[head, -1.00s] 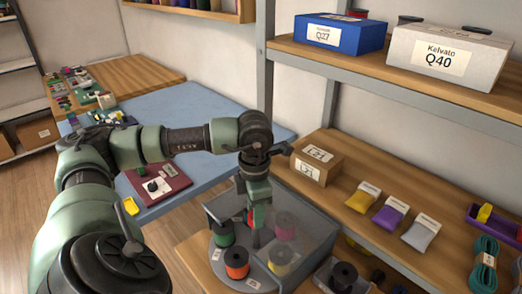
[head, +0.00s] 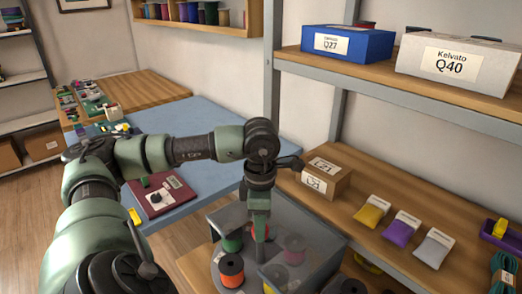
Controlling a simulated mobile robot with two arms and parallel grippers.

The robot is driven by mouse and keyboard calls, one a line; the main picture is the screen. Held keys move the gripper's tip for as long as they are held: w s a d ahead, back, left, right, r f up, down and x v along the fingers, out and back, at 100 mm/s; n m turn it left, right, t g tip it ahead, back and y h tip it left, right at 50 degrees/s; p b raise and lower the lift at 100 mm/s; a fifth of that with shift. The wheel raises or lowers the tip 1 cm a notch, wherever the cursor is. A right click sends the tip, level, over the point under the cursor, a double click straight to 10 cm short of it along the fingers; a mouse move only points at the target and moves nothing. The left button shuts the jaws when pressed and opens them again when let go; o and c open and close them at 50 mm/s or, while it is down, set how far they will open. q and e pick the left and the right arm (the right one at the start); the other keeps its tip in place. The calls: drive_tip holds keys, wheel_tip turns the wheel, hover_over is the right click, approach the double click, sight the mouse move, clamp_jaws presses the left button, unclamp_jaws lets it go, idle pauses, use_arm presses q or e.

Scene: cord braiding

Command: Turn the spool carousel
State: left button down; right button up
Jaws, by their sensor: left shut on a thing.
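The spool carousel (head: 199,268) is a round grey turntable at the bottom centre. It carries a green spool (head: 232,241), an orange spool (head: 231,272), a yellow spool (head: 275,279) and a pink spool (head: 295,250). A see-through grey cover (head: 322,243) stands over its right part; the yellow and pink spools show through it. My left gripper (head: 261,232) points down among the spools, shut on what looks like the carousel's central post. The fingertips and the grip are small and partly hard to make out. My right gripper is not in view.
A wooden shelf (head: 345,222) at the right holds a cardboard box (head: 325,180) and yellow, purple and grey packets. A blue box (head: 347,43) and a white box (head: 455,66) stand above. A blue table (head: 215,113) with a dark red board (head: 163,196) lies behind my left arm.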

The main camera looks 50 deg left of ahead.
use_arm(q)
drive_tip(key=shift+w+a+r, duration=0.1)
drive_tip(key=shift+w+r, duration=0.05)
drive_tip(key=c, duration=0.9)
unclamp_jaws()
wheel_tip(320, 180, up, 8)
drive_tip(key=shift+f, duration=0.15)
